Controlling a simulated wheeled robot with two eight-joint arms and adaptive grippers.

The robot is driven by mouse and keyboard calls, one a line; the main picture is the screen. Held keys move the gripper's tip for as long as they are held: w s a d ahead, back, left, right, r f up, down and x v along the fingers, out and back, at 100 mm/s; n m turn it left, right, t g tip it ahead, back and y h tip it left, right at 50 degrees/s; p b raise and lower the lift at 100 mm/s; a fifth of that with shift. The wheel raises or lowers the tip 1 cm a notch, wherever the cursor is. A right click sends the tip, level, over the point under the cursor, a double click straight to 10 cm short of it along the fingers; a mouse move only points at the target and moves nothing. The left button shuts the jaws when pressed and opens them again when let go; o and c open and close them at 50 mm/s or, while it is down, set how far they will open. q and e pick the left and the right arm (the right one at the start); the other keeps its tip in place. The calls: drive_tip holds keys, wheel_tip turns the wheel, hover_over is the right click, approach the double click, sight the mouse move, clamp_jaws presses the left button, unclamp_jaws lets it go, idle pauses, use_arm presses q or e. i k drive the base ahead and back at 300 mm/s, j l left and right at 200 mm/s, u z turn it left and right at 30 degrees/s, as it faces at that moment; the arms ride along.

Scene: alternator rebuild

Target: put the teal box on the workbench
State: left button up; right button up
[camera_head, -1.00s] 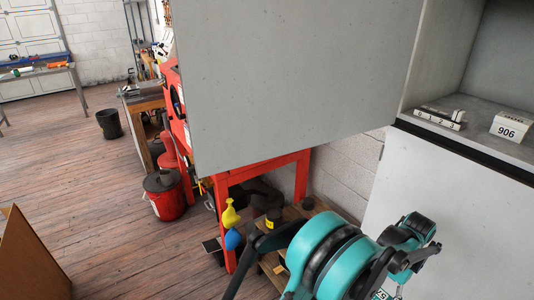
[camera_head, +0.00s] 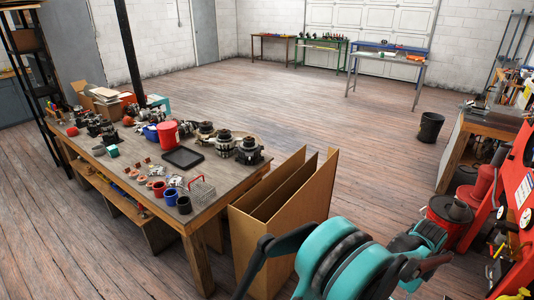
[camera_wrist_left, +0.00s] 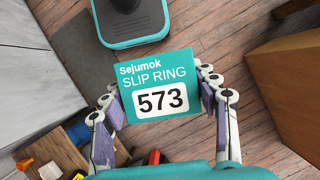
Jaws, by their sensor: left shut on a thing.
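My left gripper (camera_wrist_left: 162,108) is shut on the teal box (camera_wrist_left: 160,62), with its fingers on the two sides. The box's label reads "Sejumok SLIP RING 573" and faces the wrist camera. In the head view only part of a teal arm shows at the bottom right; neither the held box nor the fingers can be made out there. A wooden workbench (camera_head: 232,178) stands at the left of the head view, crowded with parts. My right gripper is not in view.
A black bucket (camera_head: 430,127) stands on the open floor.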

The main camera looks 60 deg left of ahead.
sight(125, 162)
drive_tip(key=j+u, duration=0.35)
drive_tip(key=j, duration=0.15)
drive_tip(key=j+u, duration=0.4)
drive_tip(key=i+j+u, duration=0.1)
drive_tip(key=j+u, duration=0.25)
drive_tip(key=j, duration=0.2)
drive_tip(key=i+j+u, duration=0.1)
drive_tip(key=j+u, duration=0.3)
drive_tip(key=i+j+u, duration=0.35)
drive_tip(key=i+j, duration=0.2)
drive_tip(key=j, duration=0.2)
drive_tip(key=i+j, duration=0.2)
drive_tip(key=j, duration=0.2)
drive_tip(key=i+j, duration=0.2)
drive_tip(key=j, duration=0.2)
drive_tip(key=i+j+u, duration=0.1)
drive_tip(key=j, duration=0.35)
drive_tip(key=i, duration=0.1)
